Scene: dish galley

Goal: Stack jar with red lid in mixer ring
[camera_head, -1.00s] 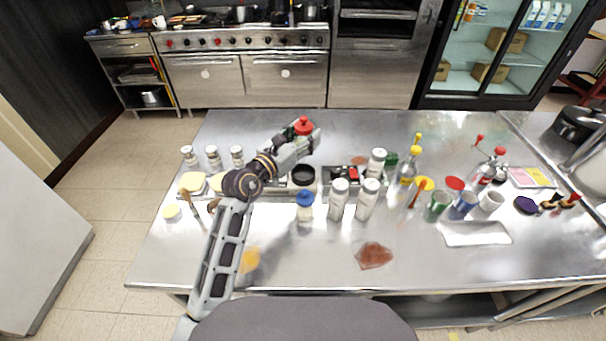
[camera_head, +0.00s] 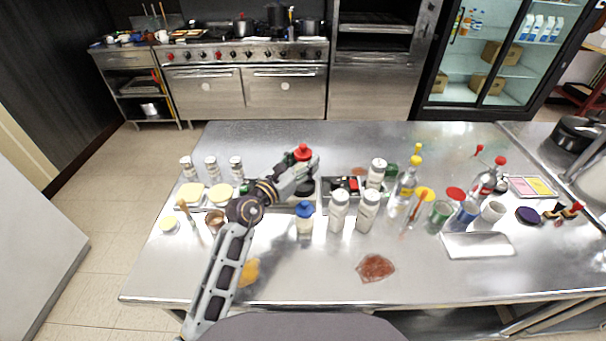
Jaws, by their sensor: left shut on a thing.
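The jar with the red lid (camera_head: 303,152) is in my left gripper (camera_head: 306,165), above the middle of the steel table. Only its red lid shows clearly; the fingers hide most of its body. A black round ring (camera_head: 306,188), likely the mixer ring, shows partly just below and behind the gripper. The jar appears over or just beyond it; the gap between them cannot be judged. My right gripper is not in view.
A blue-lidded jar (camera_head: 305,209) and white-capped shakers (camera_head: 339,197) stand close in front of the ring. A dark tray (camera_head: 333,199) is at its right. Bottles and cups crowd the right side.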

